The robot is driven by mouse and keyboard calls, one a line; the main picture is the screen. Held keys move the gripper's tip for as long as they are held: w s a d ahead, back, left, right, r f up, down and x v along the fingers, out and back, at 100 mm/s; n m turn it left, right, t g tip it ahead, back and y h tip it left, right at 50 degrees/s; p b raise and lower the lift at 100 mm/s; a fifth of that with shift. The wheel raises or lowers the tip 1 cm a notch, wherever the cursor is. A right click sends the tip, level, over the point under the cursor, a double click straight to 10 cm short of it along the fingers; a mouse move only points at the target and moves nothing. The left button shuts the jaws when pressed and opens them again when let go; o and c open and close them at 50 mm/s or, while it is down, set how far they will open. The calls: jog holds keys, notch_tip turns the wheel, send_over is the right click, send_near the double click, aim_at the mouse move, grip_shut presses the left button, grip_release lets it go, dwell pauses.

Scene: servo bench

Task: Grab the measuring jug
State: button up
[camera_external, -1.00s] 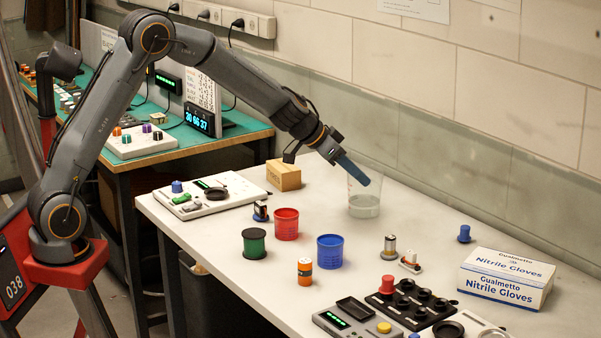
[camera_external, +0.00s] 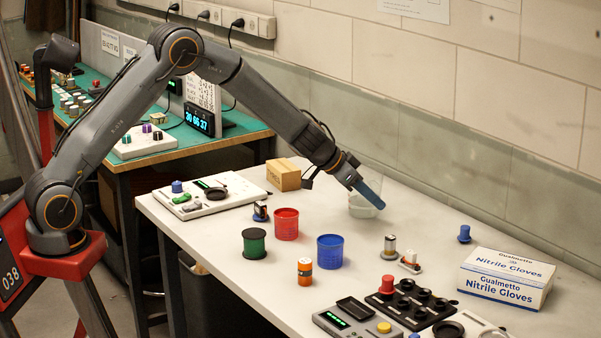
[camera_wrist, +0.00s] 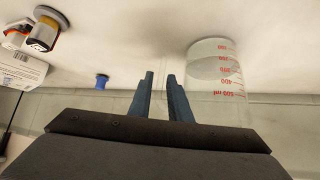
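The measuring jug (camera_external: 361,205) is clear, with some liquid at its bottom, and stands at the back of the white bench near the wall. In the wrist view the jug (camera_wrist: 218,70) shows red volume marks and stands to the right of the fingers. My gripper (camera_external: 372,193) is low in front of the jug and hides part of it in the external view. The jug is outside the gap.
A cardboard block (camera_external: 283,175) stands left of the jug. Red (camera_external: 286,224) and blue (camera_external: 330,251) cups stand in front. A glove box (camera_external: 507,277) and a small blue knob (camera_external: 464,234) are to the right. The wall runs close behind the jug.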

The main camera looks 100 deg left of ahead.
jog(key=shift+w+a+f, duration=0.2)
jog(key=shift+w+f, duration=0.2)
jog(key=shift+f, duration=0.05)
grip_shut()
jog(key=shift+r, duration=0.15)
